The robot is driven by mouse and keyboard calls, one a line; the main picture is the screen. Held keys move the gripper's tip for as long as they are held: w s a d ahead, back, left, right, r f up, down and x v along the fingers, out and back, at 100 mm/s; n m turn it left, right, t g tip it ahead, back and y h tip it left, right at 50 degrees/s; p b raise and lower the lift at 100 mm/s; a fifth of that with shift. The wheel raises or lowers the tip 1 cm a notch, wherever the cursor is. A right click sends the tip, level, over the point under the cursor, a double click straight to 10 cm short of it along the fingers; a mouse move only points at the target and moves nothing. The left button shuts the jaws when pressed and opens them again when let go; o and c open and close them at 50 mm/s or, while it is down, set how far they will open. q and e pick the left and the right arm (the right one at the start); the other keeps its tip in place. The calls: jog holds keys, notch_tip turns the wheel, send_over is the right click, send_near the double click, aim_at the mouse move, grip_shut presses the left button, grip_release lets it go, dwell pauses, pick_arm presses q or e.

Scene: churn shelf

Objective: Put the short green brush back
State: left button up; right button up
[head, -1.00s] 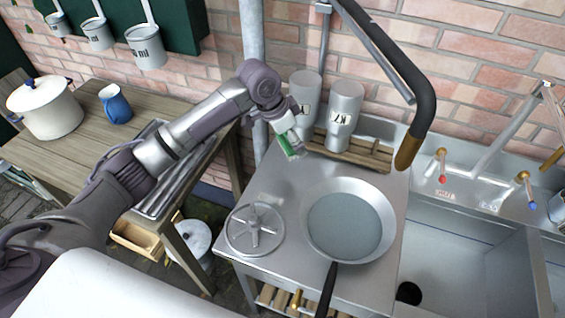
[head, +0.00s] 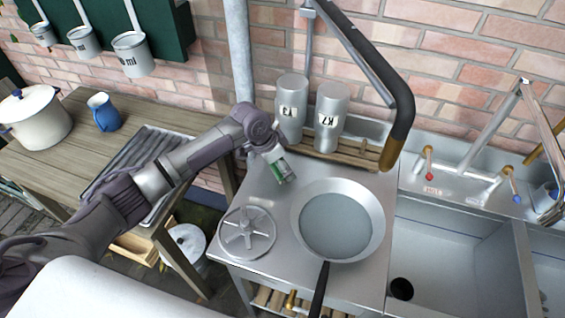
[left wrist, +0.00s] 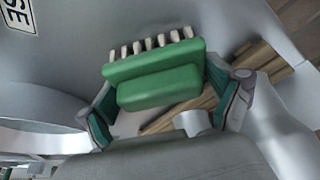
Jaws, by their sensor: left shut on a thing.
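The short green brush (left wrist: 155,75) is between the fingers of my left gripper (left wrist: 165,100), which is shut on it. Its pale bristles show along its upper edge in the left wrist view. In the head view my left gripper (head: 282,176) is over the steel counter, left of the frying pan and in front of the bottles. Only a little green of the brush (head: 281,171) shows there. My right gripper is not in view.
A frying pan (head: 372,205) and a round spoked metal piece (head: 247,243) lie on the counter. Two metal bottles, T3 (head: 291,112) and K7 (head: 329,125), stand by a wooden slatted rack (head: 352,157). A black-hosed faucet (head: 402,100) hangs over the right side.

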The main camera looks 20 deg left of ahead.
pick_arm(q)
jog(key=o, duration=0.8)
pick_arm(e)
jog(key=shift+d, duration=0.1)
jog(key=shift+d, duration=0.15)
pick_arm(q)
jog(key=shift+r, duration=0.35)
jog(key=v, duration=1.1)
jog(key=shift+r+b, duration=0.3)
jog(key=shift+b, duration=0.15)
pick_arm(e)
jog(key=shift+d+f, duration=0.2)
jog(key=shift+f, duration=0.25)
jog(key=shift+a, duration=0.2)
pick_arm(q)
jog(key=shift+s+f, duration=0.1)
